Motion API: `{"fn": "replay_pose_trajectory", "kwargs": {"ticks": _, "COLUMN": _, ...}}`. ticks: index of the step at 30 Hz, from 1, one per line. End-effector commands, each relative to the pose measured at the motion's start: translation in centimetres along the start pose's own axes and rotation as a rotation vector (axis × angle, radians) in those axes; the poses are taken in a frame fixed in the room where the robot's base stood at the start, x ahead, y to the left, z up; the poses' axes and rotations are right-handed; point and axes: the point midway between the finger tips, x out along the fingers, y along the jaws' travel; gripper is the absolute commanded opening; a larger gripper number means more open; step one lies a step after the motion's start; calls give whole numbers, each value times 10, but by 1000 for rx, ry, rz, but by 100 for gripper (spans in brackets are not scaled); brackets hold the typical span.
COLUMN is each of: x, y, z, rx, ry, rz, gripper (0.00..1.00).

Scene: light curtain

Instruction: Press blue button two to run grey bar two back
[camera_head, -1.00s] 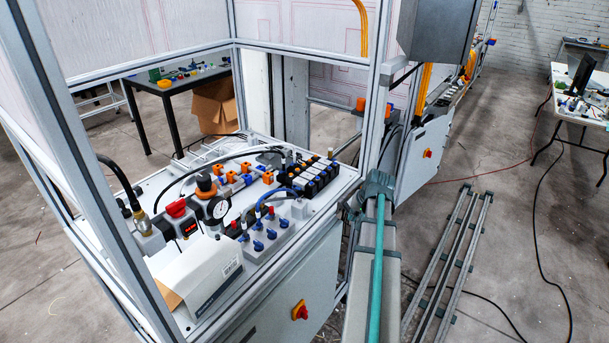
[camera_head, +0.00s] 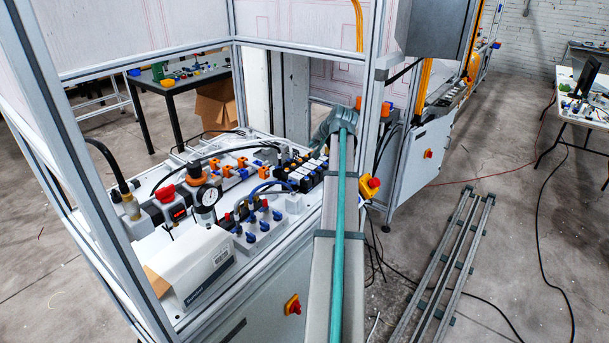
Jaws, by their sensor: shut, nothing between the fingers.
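My gripper is not in view; only my grey arm with its teal hose shows, reaching from the bottom centre up to a joint beside the cell's frame. On the machine's white top plate, a block of black and white valves (camera_head: 303,172) stands close to the left of my arm, which may cover part of it. Any blue buttons on it are too small to tell apart. Several blue knobs (camera_head: 264,228) stand on a grey block nearer the front. I cannot tell which part is button two, nor pick out grey bar two.
Aluminium frame posts (camera_head: 375,110) enclose the cell. A white box (camera_head: 190,265), a pressure gauge (camera_head: 207,195) and hoses crowd the plate. A red-and-yellow switch (camera_head: 293,305) is on the front panel, another (camera_head: 370,183) right of my arm. Grey rails (camera_head: 450,260) lie on the floor at right.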

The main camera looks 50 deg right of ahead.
Motion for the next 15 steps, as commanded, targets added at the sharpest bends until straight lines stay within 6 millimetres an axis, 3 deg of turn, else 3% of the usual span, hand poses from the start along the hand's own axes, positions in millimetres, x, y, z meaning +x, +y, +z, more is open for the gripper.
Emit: {"fn": "replay_pose_trajectory", "kwargs": {"ticks": 15, "x": 5, "y": 4, "z": 4, "rx": -1, "ry": -1, "rz": 0, "gripper": 0}}
